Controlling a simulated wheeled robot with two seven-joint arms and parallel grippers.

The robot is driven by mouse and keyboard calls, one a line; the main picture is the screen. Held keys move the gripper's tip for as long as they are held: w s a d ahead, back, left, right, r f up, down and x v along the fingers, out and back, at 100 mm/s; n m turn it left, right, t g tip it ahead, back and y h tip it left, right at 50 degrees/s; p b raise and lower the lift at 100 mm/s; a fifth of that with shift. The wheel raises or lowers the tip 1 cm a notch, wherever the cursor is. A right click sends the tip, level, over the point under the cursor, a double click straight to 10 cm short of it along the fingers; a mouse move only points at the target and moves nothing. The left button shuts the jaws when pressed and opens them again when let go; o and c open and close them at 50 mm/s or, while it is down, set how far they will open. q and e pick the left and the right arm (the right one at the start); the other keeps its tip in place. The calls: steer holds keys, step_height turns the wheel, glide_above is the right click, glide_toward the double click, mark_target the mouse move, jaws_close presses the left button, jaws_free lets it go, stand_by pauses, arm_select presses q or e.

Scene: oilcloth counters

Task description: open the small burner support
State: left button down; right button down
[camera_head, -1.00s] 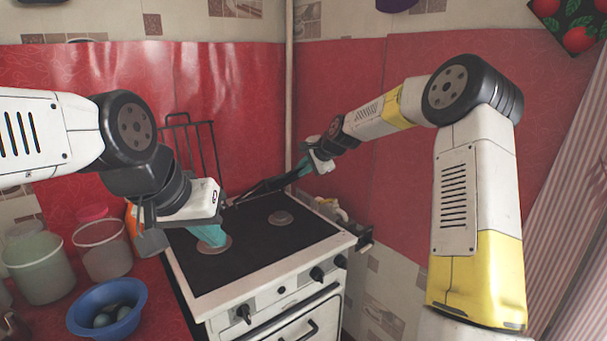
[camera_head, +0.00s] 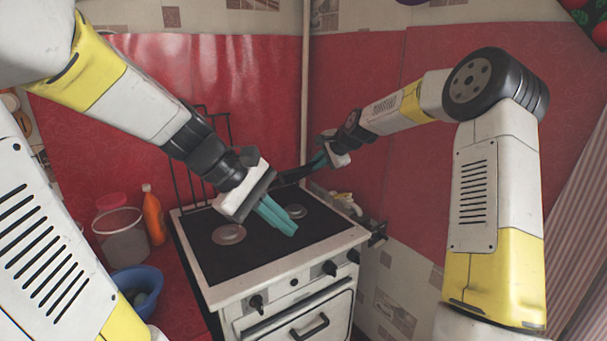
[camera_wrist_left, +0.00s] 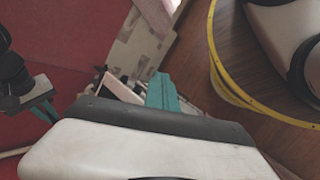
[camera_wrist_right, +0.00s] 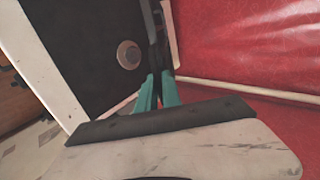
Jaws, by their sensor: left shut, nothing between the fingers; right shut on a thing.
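The stove (camera_head: 215,262) has a black top with two round burners. A black wire support (camera_head: 190,155) stands upright at its back left. A second dark support (camera_head: 293,174), apparently the small burner one, is partly hidden behind my left wrist. My right gripper (camera_head: 318,163) is shut on it at the back right; its dark bars (camera_wrist_right: 157,35) run up from the teal fingers in the right wrist view. My left gripper (camera_head: 286,226) is shut and empty, in front of the right burner (camera_head: 295,211) in the head view. Its fingers (camera_wrist_left: 162,90) show in the left wrist view.
A blue bowl (camera_head: 152,283), a translucent bucket (camera_head: 121,243) and an orange bottle (camera_head: 153,216) stand on the red counter left of the stove. A red wall (camera_head: 365,150) closes off the back and right. Small items (camera_head: 345,202) lie at the stove's right edge.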

arm_select(q)
steer(key=w+d+f+n+t+h, duration=0.2)
steer(key=w+n+h, duration=0.4)
steer(key=w+n, duration=0.65)
steer(key=w+a+f+n+t+h, duration=0.1)
steer(key=w+a+f+n+t, duration=0.25)
steer(key=w+n, duration=0.3)
steer(key=w+a+f+n+t, duration=0.2)
steer(key=w+a+n+t, duration=0.15)
steer(key=w+n, duration=0.3)
steer(key=w+d+r, duration=0.2)
steer(key=w+d, duration=0.4)
steer(key=w, duration=0.2)
steer(key=shift+w+d+r+m, duration=0.2)
steer(key=shift+w+r+m, duration=0.1)
steer(key=shift+w+m, duration=0.1)
